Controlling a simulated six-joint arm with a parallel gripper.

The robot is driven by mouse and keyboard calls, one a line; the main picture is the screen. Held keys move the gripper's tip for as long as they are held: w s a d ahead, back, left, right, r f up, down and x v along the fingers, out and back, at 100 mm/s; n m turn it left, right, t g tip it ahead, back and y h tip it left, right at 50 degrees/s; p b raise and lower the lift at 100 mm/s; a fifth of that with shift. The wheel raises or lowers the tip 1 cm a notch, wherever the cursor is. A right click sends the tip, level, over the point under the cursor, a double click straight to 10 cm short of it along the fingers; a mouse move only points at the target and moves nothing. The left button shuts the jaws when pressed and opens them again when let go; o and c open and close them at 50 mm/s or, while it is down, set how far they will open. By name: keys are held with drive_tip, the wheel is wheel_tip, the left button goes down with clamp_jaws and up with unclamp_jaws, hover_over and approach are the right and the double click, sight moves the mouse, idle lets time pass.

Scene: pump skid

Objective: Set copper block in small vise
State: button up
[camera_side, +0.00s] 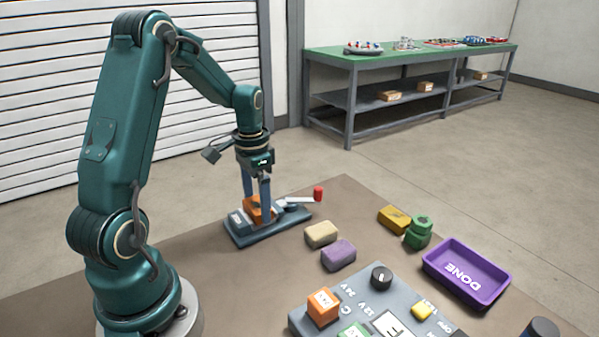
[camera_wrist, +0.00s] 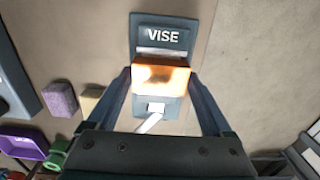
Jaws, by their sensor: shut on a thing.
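The copper block (camera_side: 258,214) is an orange, shiny block at the small vise, and it also shows in the wrist view (camera_wrist: 160,80). My gripper (camera_side: 257,202) points down and is shut on the block, one finger on each side. The blue-grey vise (camera_side: 268,236) has a white VISE label, a screw and a red-tipped handle (camera_side: 318,193). In the wrist view the vise (camera_wrist: 163,20) runs behind the block, over the jaw area. The block's underside is hidden, so I cannot tell whether it rests on the vise bed.
A beige block (camera_side: 321,234) and a purple block (camera_side: 338,255) lie right of the vise. Beyond are a yellow block (camera_side: 394,219), green round pieces (camera_side: 418,232) and a purple DONE tray (camera_side: 485,296). A grey control panel (camera_side: 375,285) stands in front. Bare table lies left of the vise.

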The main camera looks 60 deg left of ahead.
sight(257, 204)
drive_tip(key=shift+f, duration=0.25)
drive_tip(key=o, duration=1)
drive_tip(key=shift+c, duration=0.2)
drive_tip(key=shift+r, duration=0.1)
drive_tip(key=shift+r, duration=2.5)
